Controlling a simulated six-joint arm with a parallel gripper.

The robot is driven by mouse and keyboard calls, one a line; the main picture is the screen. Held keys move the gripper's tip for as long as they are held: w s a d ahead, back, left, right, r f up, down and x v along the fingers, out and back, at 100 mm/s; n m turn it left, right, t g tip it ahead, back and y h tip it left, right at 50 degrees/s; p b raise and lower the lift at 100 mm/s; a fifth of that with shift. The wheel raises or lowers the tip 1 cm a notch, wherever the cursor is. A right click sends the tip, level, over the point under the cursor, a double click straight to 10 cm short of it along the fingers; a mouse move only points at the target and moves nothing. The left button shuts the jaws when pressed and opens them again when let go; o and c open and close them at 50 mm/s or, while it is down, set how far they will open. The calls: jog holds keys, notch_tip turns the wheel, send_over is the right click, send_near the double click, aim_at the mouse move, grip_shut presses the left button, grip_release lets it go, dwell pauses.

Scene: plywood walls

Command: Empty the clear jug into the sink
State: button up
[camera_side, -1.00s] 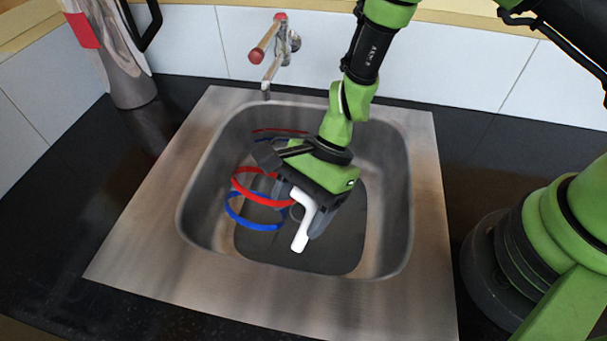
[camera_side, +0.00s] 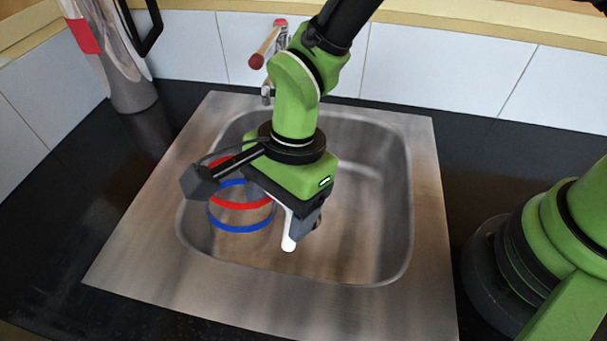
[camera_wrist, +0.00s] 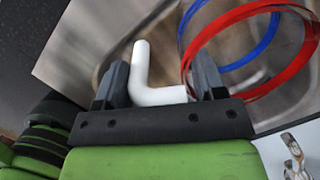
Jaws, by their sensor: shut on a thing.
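The clear jug (camera_side: 240,228) shows mainly by its red and blue rings and its white handle (camera_side: 289,235). It hangs over the left part of the steel sink (camera_side: 355,270), with the red ring above the blue one. My gripper (camera_side: 305,222) is shut on the handle, to the right of the rings. In the wrist view the white handle (camera_wrist: 141,65) sits between the fingers of my gripper (camera_wrist: 160,82), and the jug's red ring (camera_wrist: 188,62) is at the right. The clear wall barely shows, and I cannot tell what the jug holds.
A tap (camera_side: 257,61) with a red knob stands behind the sink, partly hidden by my arm. A tall metallic pot (camera_side: 128,88) with a red band and black handle stands at the back left. The dark worktop (camera_side: 60,235) is clear left of the sink.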

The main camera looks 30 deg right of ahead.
jog(key=shift+s+a+r+t+h+b, duration=0.2)
jog(key=shift+a+r+h+b, duration=0.2)
jog(key=shift+h, duration=0.25)
jog(key=shift+s+a+r+t+h+b, duration=0.15)
jog(key=shift+a+r+t+h, duration=0.1)
jog(key=shift+a+h, duration=0.3)
jog(key=shift+w+d, duration=0.1)
